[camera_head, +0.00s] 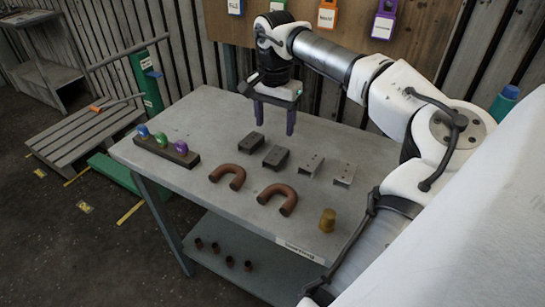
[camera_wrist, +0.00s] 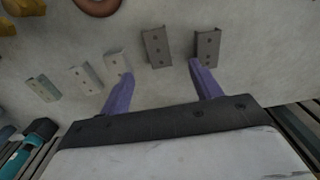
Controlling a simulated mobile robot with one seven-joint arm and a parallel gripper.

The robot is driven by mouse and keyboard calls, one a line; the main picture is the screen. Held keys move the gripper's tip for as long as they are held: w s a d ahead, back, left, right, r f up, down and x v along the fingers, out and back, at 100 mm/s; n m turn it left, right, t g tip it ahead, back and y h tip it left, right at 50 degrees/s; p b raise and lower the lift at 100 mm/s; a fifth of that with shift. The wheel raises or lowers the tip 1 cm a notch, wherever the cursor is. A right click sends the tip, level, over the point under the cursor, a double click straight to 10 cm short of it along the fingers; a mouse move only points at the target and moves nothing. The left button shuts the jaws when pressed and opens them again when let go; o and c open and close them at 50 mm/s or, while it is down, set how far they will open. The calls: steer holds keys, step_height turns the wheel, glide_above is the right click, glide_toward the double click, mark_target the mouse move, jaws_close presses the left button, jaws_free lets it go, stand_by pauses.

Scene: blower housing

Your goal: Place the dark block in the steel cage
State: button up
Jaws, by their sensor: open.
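Two dark grey blocks with holes stand on the grey table, the left one (camera_head: 251,143) and the right one (camera_head: 276,157). The wrist view shows dark blocks at right (camera_wrist: 207,46) and left (camera_wrist: 157,47). My gripper (camera_head: 274,118) is open and empty, pointing down above the table's back part, behind the dark blocks. In the wrist view its purple fingers (camera_wrist: 160,75) are spread, with the right fingertip near the right dark block. I cannot make out a steel cage for certain in either view.
Light metal brackets (camera_head: 312,165) stand to the right of the dark blocks. Two brown U-shaped pipes (camera_head: 277,198) and a brass piece (camera_head: 327,220) lie in front. A dark rack (camera_head: 166,149) with coloured pieces is at left. Small brown parts are on the lower shelf (camera_head: 250,262).

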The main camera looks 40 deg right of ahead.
glide_above(276, 154)
steer(key=f, duration=0.4)
steer(key=shift+a+f, duration=0.15)
steer(key=shift+a, duration=0.15)
steer(key=shift+d+f+p, duration=0.2)
steer(key=shift+f+p, duration=1)
steer(key=shift+f, duration=1.45)
steer(key=shift+r, duration=0.1)
steer(key=c, duration=1.3)
